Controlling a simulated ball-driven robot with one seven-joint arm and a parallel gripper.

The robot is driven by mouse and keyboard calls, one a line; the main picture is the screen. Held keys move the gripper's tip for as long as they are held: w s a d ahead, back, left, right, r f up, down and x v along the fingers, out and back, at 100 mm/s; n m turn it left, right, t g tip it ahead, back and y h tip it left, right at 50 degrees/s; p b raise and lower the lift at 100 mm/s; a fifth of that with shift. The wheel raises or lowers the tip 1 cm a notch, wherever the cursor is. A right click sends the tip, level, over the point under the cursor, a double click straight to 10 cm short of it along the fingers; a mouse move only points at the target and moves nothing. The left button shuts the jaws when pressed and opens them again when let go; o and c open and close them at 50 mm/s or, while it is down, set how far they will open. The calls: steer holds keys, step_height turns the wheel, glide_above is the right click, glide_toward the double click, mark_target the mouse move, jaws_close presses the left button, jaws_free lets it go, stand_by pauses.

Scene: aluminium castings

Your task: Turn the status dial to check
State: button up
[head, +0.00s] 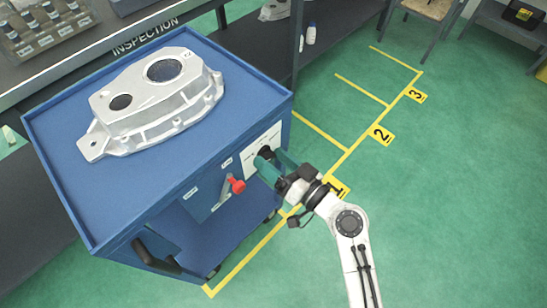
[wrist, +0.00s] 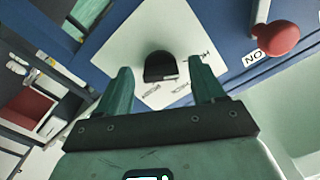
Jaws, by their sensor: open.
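The status dial is a black knob (wrist: 160,66) on a white label plate (wrist: 120,50) on the cart's side. The plate carries printed words around the knob that are too small to read surely. In the head view the dial (head: 265,153) is partly hidden by my gripper. My gripper (head: 268,166) is at the plate. In the wrist view its two green fingers (wrist: 160,85) stand apart, one to each side of the knob and a little below it in the picture. They are open and hold nothing. I cannot tell whether a finger touches the knob.
The blue cart (head: 60,190) carries a large aluminium casting (head: 150,100). A red-knobbed lever (head: 237,185) sits on the same cart side, left of the dial, and shows near the wrist view's right edge (wrist: 278,38). Green floor to the right is free.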

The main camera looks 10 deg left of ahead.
steer(key=shift+w+a, duration=0.1)
steer(key=shift+a, duration=0.05)
steer(key=c, duration=1.1)
